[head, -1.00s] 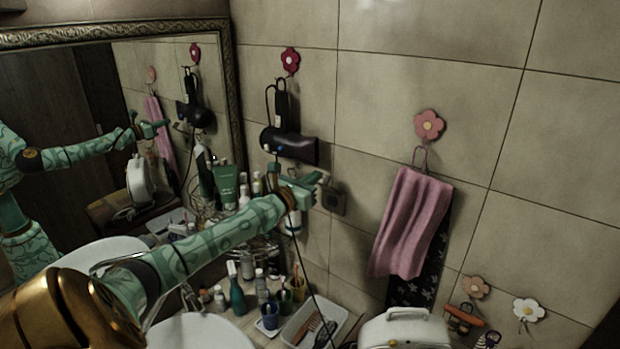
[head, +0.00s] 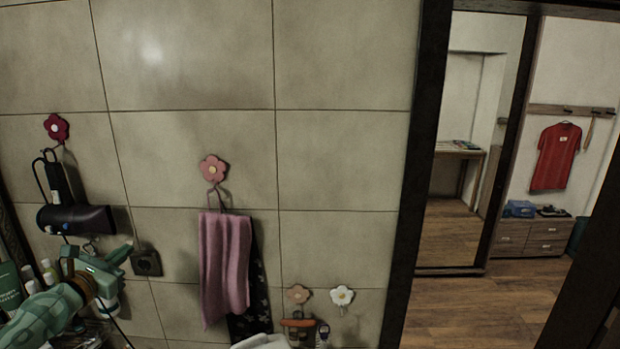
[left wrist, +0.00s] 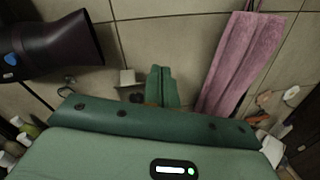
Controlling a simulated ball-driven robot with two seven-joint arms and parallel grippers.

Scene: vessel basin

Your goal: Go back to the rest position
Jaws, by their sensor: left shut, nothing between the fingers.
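My left gripper (head: 98,258) is at the lower left of the head view, its arm coming in from the bottom left corner. It is in front of the tiled wall, just below the black hair dryer (head: 75,219) and left of the wall socket (head: 146,262). In the left wrist view its two green fingers (left wrist: 162,87) lie side by side, shut with nothing between them. The hair dryer also shows at the upper left of the left wrist view (left wrist: 50,47). My right gripper is not in view.
A pink towel (head: 224,265) hangs from a flower hook (head: 213,168) right of the gripper, also in the left wrist view (left wrist: 238,60). Bottles (head: 30,280) stand at the left edge. A doorway on the right opens onto a wooden floor (head: 480,310) with a red shirt (head: 555,157) beyond.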

